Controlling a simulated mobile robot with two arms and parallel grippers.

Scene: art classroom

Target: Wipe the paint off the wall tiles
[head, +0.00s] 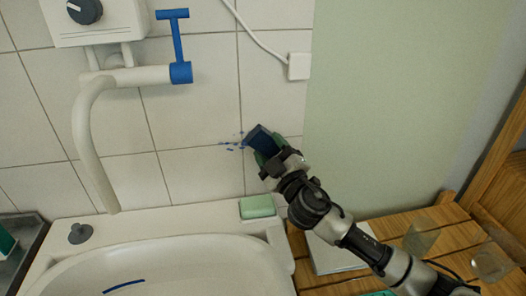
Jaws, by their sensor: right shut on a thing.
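Blue paint specks (232,144) mark the white wall tiles (195,118) above the sink, at and left of a vertical grout line. My right gripper (267,150) is shut on a dark blue and green block, which looks like a sponge (260,138). The block is at the wall just right of the specks. It may cover more paint behind it, and I cannot tell whether it touches the tiles. My left gripper is not in view.
A white sink (190,268) with a tap (92,130) and blue lever (181,72) fills the lower left. A green soap bar (257,206) lies on its rim. Glass jars (421,237) stand on the slatted wooden bench (395,222) at right.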

